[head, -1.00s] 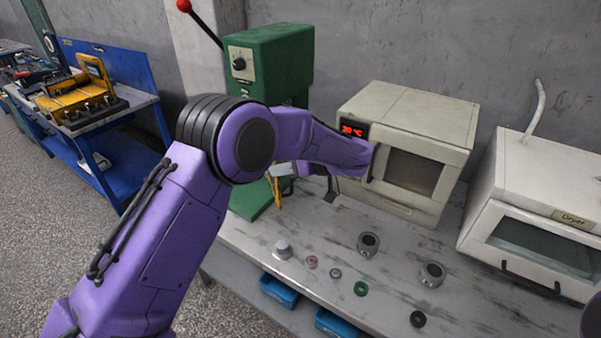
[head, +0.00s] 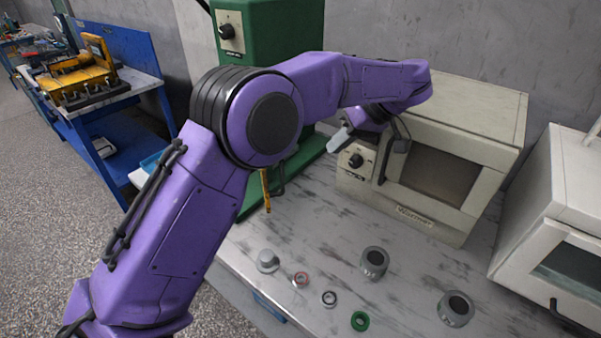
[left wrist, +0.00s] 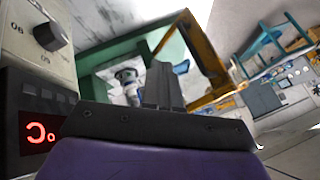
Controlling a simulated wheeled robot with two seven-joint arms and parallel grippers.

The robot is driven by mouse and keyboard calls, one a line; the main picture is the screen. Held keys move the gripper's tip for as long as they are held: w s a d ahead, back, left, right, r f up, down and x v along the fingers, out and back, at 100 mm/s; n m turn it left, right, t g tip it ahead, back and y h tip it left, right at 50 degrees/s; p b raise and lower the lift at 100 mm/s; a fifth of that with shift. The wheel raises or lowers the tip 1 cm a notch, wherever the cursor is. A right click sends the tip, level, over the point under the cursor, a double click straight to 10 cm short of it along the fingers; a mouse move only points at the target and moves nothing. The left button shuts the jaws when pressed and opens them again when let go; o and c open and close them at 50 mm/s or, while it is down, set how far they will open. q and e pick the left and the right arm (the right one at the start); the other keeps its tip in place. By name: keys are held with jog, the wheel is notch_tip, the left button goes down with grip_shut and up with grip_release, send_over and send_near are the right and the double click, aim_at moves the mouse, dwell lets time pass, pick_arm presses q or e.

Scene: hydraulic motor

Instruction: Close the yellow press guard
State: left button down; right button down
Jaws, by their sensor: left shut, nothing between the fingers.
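The green press (head: 262,32) stands at the back, partly hidden behind my left arm. Its yellow guard (head: 266,190) shows only as a thin strip below my arm in the head view. In the left wrist view the yellow guard (left wrist: 207,55) is an angled frame that appears swung out from the green press body (left wrist: 115,60). My left gripper (head: 338,139) is shut and empty, beside the warmer's front left, its fingers pointing left toward the press. The fingers also show in the left wrist view (left wrist: 163,86), apart from the guard in the picture. My right gripper is out of view.
The cream warmer (head: 430,215) stands close beside my left gripper, its knob just below. A white dryer (head: 560,220) is at right. Metal cups and rings, such as a green ring (head: 360,321), lie on the front bench. A blue workbench (head: 120,150) stands at far left.

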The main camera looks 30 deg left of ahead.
pick_arm(q)
jog(key=s+a+f, duration=0.5)
jog(key=a+f, duration=0.2)
jog(key=a, duration=0.1)
jog(key=shift+s, duration=0.3)
jog(key=shift+w+f, duration=0.15)
jog(key=shift+f, duration=0.05)
